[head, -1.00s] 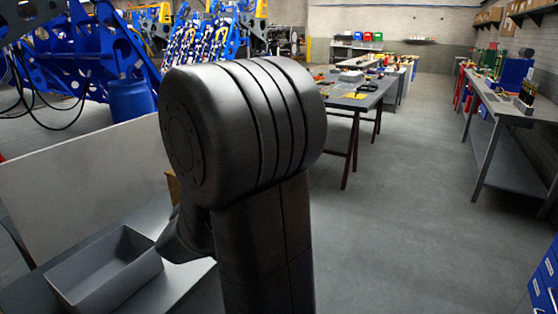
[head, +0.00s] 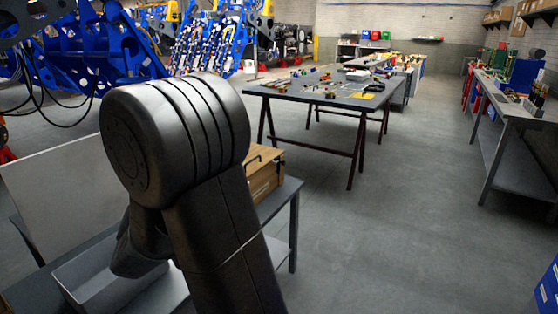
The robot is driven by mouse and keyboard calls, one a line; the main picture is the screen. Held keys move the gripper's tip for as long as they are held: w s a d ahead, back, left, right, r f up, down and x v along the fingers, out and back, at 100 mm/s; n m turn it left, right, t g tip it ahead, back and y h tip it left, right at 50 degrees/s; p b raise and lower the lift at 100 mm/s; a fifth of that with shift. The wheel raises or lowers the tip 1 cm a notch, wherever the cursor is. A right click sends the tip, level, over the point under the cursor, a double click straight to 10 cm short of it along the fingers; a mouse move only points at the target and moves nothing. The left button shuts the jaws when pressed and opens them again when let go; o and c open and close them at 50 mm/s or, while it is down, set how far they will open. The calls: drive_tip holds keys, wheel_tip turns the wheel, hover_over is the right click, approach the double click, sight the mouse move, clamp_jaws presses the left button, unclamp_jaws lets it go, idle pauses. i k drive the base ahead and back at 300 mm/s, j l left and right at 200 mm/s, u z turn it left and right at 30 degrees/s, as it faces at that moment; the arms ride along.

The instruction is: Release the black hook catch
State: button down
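A wooden box (head: 265,178) stands on a dark metal table left of the centre in the head view, partly behind my arm. A small black fitting (head: 254,161) shows at its top. I cannot tell whether this fitting is a handle or the hook catch. My gripper is not in view; my own dark arm fills the middle left and hides much of that table. No contact between gripper and box can be seen.
A grey bin (head: 85,285) and an upright pale panel (head: 60,190) are at the lower left, beside my arm. A workbench with tools (head: 322,88) stands behind. Another bench (head: 510,100) lines the right. The grey floor (head: 410,200) between them is open.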

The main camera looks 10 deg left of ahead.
sight(278, 158)
drive_tip(key=i+l+u, duration=0.1)
drive_tip(key=i, duration=0.35)
drive_tip(key=i+l+u, duration=0.1)
drive_tip(key=i, duration=0.4)
drive_tip(key=i+l+u, duration=0.1)
drive_tip(key=i, duration=0.35)
drive_tip(key=i+l+u, duration=0.1)
drive_tip(key=i+l, duration=0.2)
drive_tip(key=i, duration=0.15)
drive_tip(key=i+l+u, duration=0.1)
drive_tip(key=i+l, duration=0.15)
drive_tip(key=i, duration=0.2)
